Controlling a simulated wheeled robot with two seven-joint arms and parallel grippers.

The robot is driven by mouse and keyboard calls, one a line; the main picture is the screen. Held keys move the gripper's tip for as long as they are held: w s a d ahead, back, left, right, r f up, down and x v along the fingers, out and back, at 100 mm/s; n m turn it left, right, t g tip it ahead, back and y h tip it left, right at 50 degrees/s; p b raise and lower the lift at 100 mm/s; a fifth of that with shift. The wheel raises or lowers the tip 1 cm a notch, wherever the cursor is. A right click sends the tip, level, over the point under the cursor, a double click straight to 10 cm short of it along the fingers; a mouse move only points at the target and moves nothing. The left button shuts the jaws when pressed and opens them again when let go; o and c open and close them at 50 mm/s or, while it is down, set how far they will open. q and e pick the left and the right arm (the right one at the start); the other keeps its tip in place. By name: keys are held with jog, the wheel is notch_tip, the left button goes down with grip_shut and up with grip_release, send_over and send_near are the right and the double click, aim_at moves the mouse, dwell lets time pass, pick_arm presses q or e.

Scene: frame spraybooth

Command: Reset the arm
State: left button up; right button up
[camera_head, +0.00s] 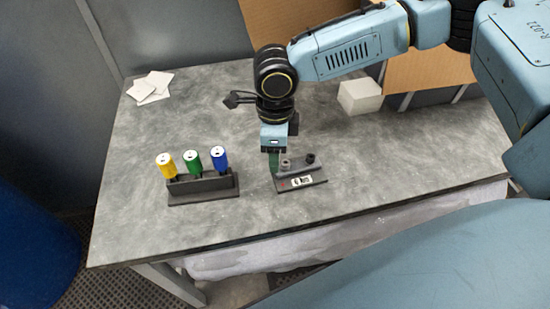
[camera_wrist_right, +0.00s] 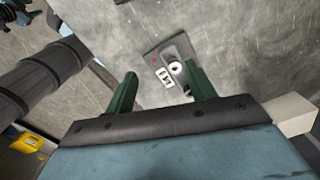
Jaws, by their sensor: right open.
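My right gripper (camera_head: 275,164) hangs from the arm that comes in from the right, fingers down, over the middle of the table. Its green fingers stand apart in the right wrist view (camera_wrist_right: 160,75), with nothing held between them. A dark fixture plate (camera_head: 303,183) with a small white car-shaped piece (camera_head: 301,181) and short grey and black posts lies just beside the fingers. The plate (camera_wrist_right: 153,58) also shows beyond the fingertips in the wrist view. Whether the fingers touch it cannot be told.
A dark rack (camera_head: 204,188) with yellow, green and blue-topped holders stands left of my right gripper. White sheets (camera_head: 151,87) lie at the table's (camera_head: 200,110) far left corner. A white block (camera_head: 360,96) sits at the back. The table's right side looks clear.

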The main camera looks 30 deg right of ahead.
notch_tip(320, 180, up, 7)
jog(key=p, duration=0.4)
